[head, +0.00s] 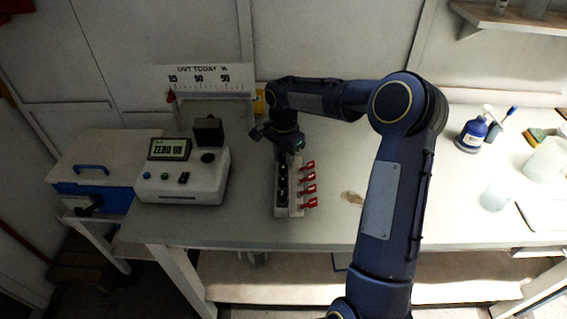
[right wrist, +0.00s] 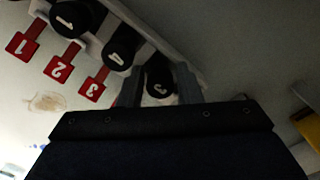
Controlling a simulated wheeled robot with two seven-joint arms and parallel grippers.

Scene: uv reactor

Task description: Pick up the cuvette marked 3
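The cuvette marked 3 (right wrist: 160,80) has a black cap with a white 3, seen from above in the right wrist view. It stands in a white rack (right wrist: 195,58) beside the cuvettes marked 2 (right wrist: 120,45) and 1 (right wrist: 75,17). My right gripper (right wrist: 161,82) has one finger on each side of cap 3, very close to it. I cannot tell whether the fingers press on it. In the head view my right gripper (head: 288,152) points down at the far end of the rack (head: 289,211), partly hiding it. My left gripper is not in view.
Red numbered tags (head: 308,188) stick out along the rack's right side. A white device (head: 183,182) reading "ZERO" stands left of the rack. A blue bottle (head: 471,136) and beakers (head: 496,197) stand at right. A brown stain (head: 352,198) marks the table. The table front is clear.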

